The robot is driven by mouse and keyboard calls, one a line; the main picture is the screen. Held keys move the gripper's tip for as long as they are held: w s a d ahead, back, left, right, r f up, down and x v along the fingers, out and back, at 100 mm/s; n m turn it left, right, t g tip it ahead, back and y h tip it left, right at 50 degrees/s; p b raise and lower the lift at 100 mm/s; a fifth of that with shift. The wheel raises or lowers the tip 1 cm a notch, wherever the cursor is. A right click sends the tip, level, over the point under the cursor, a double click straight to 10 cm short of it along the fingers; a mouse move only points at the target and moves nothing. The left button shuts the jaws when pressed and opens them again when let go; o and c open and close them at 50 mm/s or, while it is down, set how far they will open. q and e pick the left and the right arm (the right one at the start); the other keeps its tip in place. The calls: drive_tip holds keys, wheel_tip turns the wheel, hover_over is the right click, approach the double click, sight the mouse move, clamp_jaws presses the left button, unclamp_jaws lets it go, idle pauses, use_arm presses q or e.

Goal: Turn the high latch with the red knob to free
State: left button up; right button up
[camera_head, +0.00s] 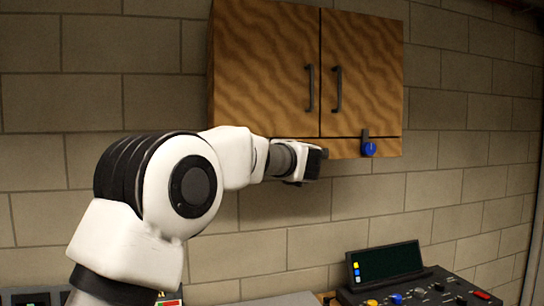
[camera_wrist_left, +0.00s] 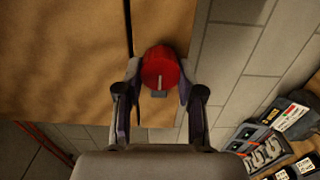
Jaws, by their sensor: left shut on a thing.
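The red knob (camera_wrist_left: 160,68) shows in the left wrist view at the lower edge of a wooden cabinet door. My left gripper (camera_wrist_left: 160,84) has one finger on each side of it and is shut on it. In the head view my left gripper (camera_head: 321,156) is at the cabinet's lower strip, left of the middle, and hides the red knob. My right gripper is in neither view.
The two-door wooden cabinet (camera_head: 265,60) hangs on a block wall. A second latch with a blue knob (camera_head: 369,149) sits under the right door, its dark bar upright. A black control panel with a screen (camera_head: 385,264) stands at the lower right.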

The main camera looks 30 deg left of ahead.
use_arm(q)
drive_tip(key=shift+r, duration=0.15)
drive_tip(key=o, duration=1.1)
drive_tip(key=shift+o, duration=0.2)
drive_tip(key=shift+w, duration=0.1)
drive_tip(key=v, duration=1.1)
drive_tip(key=shift+s+d, duration=0.3)
